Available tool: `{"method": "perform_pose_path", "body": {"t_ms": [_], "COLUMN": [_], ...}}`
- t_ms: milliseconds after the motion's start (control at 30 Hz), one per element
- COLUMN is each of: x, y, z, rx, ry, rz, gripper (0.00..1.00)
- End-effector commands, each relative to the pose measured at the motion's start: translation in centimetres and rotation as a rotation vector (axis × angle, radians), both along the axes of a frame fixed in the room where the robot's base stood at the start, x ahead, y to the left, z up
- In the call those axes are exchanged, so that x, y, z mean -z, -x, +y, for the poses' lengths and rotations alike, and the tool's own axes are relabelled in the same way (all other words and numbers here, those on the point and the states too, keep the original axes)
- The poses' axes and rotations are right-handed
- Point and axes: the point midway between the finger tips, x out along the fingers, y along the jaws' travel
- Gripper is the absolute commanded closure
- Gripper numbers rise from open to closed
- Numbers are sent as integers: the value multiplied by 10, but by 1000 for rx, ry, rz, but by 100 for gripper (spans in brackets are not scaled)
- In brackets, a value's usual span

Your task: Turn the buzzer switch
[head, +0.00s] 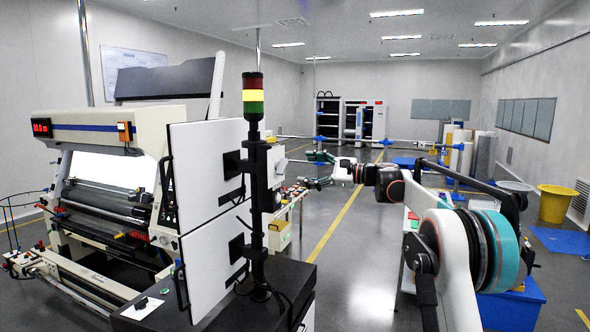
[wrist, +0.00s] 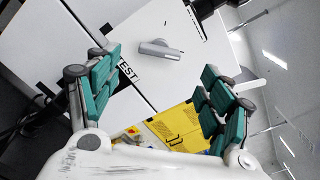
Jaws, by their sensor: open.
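A grey rotary switch (wrist: 160,48) with a long bar-shaped handle sits on a white panel (wrist: 165,80) in the wrist view. It lies between and beyond my fingertips. My gripper (wrist: 161,66) is open and empty, with its green-padded fingers wide apart and no visible contact with the switch. No label naming a buzzer is readable.
A black pole with a red, yellow and green light tower (head: 253,95) stands left of my arm. A small black knob on a white plate (head: 141,304) is at the lower left. A yellow panel (wrist: 180,127) is below the switch. The central aisle floor is clear.

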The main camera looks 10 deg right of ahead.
Motion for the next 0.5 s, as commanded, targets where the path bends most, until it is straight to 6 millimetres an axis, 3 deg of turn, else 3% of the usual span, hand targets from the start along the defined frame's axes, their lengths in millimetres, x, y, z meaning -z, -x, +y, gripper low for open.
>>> {"method": "perform_pose_path", "body": {"t_ms": [200, 500], "x": [0, 0], "y": [18, 24], "z": [-25, -32], "rx": [1, -1], "ry": [0, 1], "rz": [0, 0], "gripper": [27, 27]}}
